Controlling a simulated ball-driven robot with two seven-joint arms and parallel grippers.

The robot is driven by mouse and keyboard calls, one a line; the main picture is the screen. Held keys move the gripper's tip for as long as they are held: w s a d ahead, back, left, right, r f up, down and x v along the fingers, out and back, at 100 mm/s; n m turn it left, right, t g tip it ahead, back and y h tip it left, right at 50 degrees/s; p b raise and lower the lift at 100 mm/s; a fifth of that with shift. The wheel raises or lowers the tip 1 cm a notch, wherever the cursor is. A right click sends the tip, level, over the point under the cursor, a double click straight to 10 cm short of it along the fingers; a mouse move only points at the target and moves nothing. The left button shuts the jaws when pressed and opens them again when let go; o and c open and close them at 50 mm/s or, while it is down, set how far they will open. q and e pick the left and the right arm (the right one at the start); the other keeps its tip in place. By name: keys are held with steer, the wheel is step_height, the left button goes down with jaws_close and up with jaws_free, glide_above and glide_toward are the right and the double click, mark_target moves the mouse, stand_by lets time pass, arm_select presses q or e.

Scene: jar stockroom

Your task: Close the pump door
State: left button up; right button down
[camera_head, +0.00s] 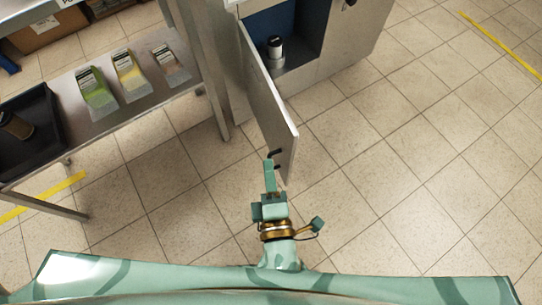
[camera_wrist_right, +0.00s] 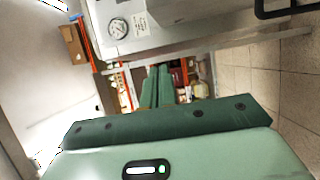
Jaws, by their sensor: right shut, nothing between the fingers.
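The pump door (camera_head: 266,95) is a light grey panel standing open in the head view. It swings out from the left side of a grey cabinet (camera_head: 335,70) toward me. A black handle (camera_head: 277,153) sits near its free end; a black bar handle also shows in the right wrist view (camera_wrist_right: 285,9). My right gripper (camera_head: 268,164) is shut and empty, its tips close beside the handle. Whether they touch it I cannot tell. The shut fingers also show in the right wrist view (camera_wrist_right: 157,75). My left gripper is out of view.
A dark jar with a white band (camera_head: 275,47) stands inside the cabinet's blue recess. At left, a metal table (camera_head: 140,108) holds several sample packs and a black tray (camera_head: 47,115). The tiled floor right of the door is clear. A pressure gauge (camera_wrist_right: 117,28) shows in the wrist view.

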steer(key=w+d+b, duration=0.1)
steer(key=w+d, duration=0.1)
steer(key=w, duration=0.7)
steer(key=shift+w, duration=0.4)
steer(key=shift+d, duration=0.1)
